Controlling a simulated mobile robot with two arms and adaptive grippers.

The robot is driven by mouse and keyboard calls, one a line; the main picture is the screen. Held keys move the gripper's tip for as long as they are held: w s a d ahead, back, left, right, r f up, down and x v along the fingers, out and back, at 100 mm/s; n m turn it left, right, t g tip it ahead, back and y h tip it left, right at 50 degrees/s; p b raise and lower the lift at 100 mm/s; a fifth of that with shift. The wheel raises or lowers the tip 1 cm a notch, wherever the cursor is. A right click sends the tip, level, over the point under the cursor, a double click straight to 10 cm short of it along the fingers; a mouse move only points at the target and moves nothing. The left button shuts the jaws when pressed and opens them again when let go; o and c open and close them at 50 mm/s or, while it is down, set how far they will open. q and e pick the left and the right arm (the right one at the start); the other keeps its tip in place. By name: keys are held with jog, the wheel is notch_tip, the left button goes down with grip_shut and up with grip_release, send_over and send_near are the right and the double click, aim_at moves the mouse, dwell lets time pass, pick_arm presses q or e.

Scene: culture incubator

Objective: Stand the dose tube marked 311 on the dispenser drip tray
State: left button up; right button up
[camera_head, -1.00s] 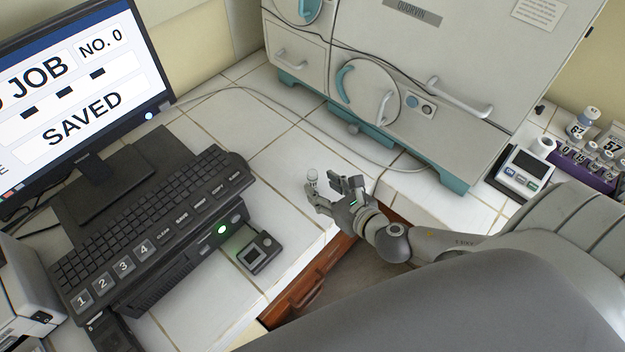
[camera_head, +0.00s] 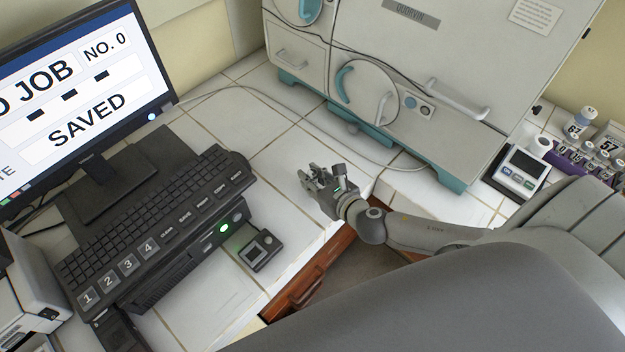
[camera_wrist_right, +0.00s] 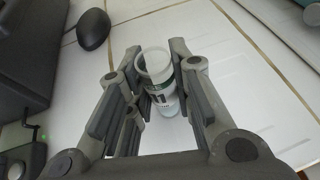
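My right gripper (camera_head: 312,176) is above the white tiled counter, to the right of the keyboard. In the right wrist view its two fingers (camera_wrist_right: 156,62) are on either side of a small tube (camera_wrist_right: 164,98) with a pale round cap, and they appear closed on it. The tube's label shows "11"; the rest of the number is turned away. The tube is hard to make out in the head view. I cannot identify the dispenser drip tray for certain. A small black device with a square recess (camera_head: 261,250) lies left of and nearer than the gripper. My left gripper is not in view.
A black keyboard (camera_head: 150,215) and a monitor (camera_head: 70,90) reading "SAVED" stand at left. A large grey cabinet (camera_head: 440,70) stands at the back. A scale (camera_head: 522,172) and several tubes in a purple rack (camera_head: 580,170) are at right. Counter behind the gripper is clear.

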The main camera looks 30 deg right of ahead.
jog(key=shift+c, duration=0.7)
jog(key=shift+r, duration=0.1)
